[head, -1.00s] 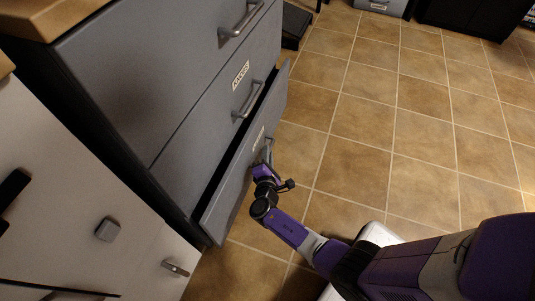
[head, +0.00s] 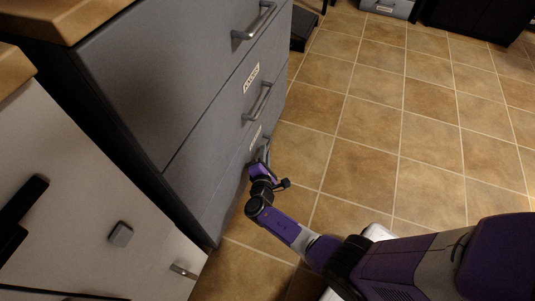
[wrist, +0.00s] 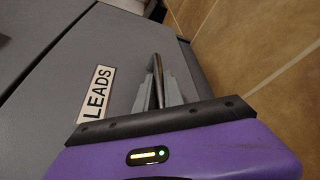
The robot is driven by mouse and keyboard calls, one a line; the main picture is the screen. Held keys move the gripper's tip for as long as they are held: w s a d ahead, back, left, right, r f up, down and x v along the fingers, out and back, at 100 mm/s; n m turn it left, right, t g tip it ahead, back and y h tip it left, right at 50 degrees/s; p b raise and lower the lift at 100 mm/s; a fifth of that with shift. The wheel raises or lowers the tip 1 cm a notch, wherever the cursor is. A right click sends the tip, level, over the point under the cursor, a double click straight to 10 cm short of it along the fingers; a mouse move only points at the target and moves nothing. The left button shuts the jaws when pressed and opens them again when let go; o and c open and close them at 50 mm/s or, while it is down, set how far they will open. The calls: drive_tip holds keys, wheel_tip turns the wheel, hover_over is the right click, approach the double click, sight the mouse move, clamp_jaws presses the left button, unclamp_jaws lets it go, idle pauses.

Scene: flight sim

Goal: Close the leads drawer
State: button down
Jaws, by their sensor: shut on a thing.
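The leads drawer (head: 232,182) is the bottom drawer of the grey cabinet in the head view. Its front looks flush with the drawers above, with no open gap showing. Its LEADS label (wrist: 96,93) reads clearly in the wrist view. My gripper (head: 262,158) is at this drawer's front, shut on its handle (wrist: 158,80). In the wrist view the fingers (wrist: 160,92) close around the handle, which they partly hide.
Two more grey drawers with handles (head: 255,20) sit above. Tiled floor (head: 400,120) lies open to the right. A dark box (head: 303,28) stands behind the cabinet.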

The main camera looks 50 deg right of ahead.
drive_tip(key=c, duration=1.7)
unclamp_jaws()
drive_tip(key=shift+w+a, duration=0.15)
drive_tip(key=shift+w, duration=0.15)
drive_tip(key=p+v, duration=0.3)
drive_tip(key=v, duration=0.5)
drive_tip(key=shift+s, duration=0.1)
